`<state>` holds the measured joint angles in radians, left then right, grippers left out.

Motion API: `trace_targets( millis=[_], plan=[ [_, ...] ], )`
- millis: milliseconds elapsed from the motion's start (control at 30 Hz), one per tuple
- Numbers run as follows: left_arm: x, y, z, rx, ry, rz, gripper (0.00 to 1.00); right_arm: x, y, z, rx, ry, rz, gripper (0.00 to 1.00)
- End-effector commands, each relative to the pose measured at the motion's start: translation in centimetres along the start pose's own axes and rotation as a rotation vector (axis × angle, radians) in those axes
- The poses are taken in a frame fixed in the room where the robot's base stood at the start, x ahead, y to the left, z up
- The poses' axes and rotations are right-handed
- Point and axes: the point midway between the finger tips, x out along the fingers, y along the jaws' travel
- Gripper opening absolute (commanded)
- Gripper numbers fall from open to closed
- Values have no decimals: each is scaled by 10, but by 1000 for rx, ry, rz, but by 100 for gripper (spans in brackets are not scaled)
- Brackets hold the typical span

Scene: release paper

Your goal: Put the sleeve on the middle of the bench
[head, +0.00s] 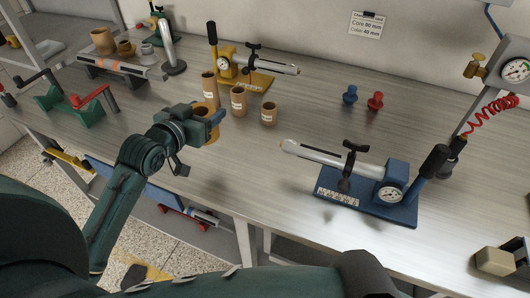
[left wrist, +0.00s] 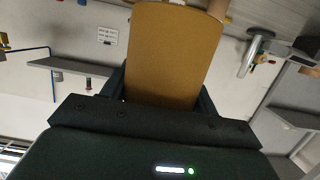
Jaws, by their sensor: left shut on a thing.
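My left gripper (head: 207,122) is shut on an orange-brown sleeve (head: 214,117) over the left-middle of the bench (head: 300,110). In the left wrist view the sleeve (left wrist: 170,50) fills the space between the two dark fingers. The gripper hides part of it in the head view, and I cannot tell its exact height above the bench. Three tan sleeves with white labels stand upright just beyond and right of the gripper: one tall (head: 209,84), one middle (head: 238,101), one short (head: 268,114). My right gripper is not in view.
A yellow gauge fixture (head: 246,78) stands behind the sleeves. A blue gauge fixture (head: 370,200) stands front right. Blue (head: 350,95) and red (head: 376,101) knobbed plugs stand further back. A green red-handled fixture (head: 85,105) is left. Bare bench lies between the sleeves and the blue fixture.

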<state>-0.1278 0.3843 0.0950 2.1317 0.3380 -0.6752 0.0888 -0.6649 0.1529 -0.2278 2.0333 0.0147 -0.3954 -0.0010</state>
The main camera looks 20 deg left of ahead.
Motion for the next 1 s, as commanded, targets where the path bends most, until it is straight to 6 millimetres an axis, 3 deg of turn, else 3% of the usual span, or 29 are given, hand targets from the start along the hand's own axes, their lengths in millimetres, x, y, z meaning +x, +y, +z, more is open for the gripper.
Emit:
trace_targets(
  millis=[100, 333, 700, 1000],
  plan=[
    [2, -3, 3, 1, -7, 2, 33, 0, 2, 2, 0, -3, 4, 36],
    [12, -2, 44, -2, -9, 1, 33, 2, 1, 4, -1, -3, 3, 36],
    [23, -2, 88, -1, -7, 1, 33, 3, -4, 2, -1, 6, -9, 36],
    [25, -2, 96, 0, -3, 1, 33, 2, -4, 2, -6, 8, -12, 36]
  ],
)
